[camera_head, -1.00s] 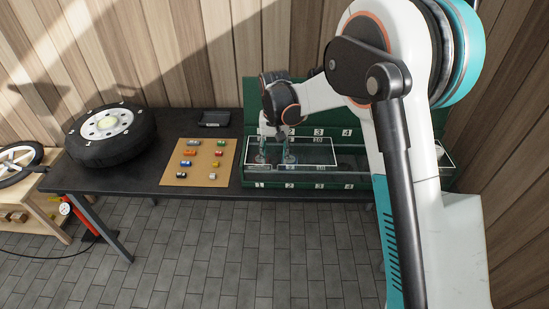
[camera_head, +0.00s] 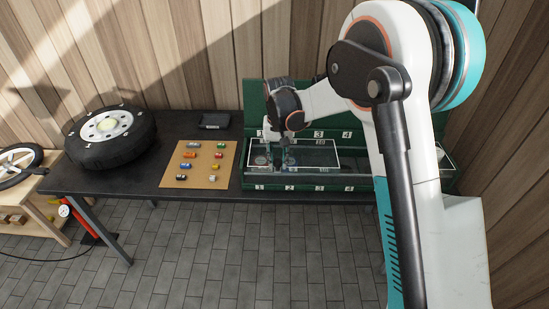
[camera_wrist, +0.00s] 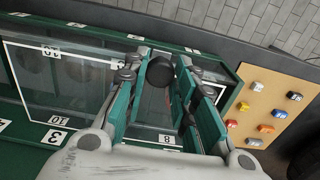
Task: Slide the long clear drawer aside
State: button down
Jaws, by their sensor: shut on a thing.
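The long clear drawer (camera_head: 318,158), a see-through panel with a white outline, lies across the green case (camera_head: 363,186) on the bench. In the wrist view the clear panel (camera_wrist: 85,92) stretches left from my fingers, with dim round shapes beneath it. My gripper (camera_head: 275,166) reaches down at the drawer's left part. In the wrist view my gripper (camera_wrist: 158,88) has its teal fingers on either side of a dark round knob (camera_wrist: 160,71), shut on it. The fingers partly hide the knob, and its join to the drawer is unclear.
A cardboard sheet (camera_head: 170,178) with several small coloured cylinders lies left of the case. A tyre (camera_head: 85,150) lies on the bench (camera_head: 110,180) at far left. A dark box (camera_head: 216,120) sits at the back. The case's raised green back (camera_head: 350,108) carries number labels.

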jog(key=d, duration=2.1)
jog(key=shift+s+b, duration=0.35)
jog(key=shift+d, duration=0.15)
jog(key=c, duration=1.6)
grip_release()
jog(key=shift+c, duration=0.2)
jog(key=o, duration=0.3)
jog(key=shift+d, duration=0.2)
jog(key=shift+a, duration=0.1)
jog(key=shift+r, duration=0.1)
notch_tip(320, 180, up, 12)
jog(key=shift+f, duration=0.1)
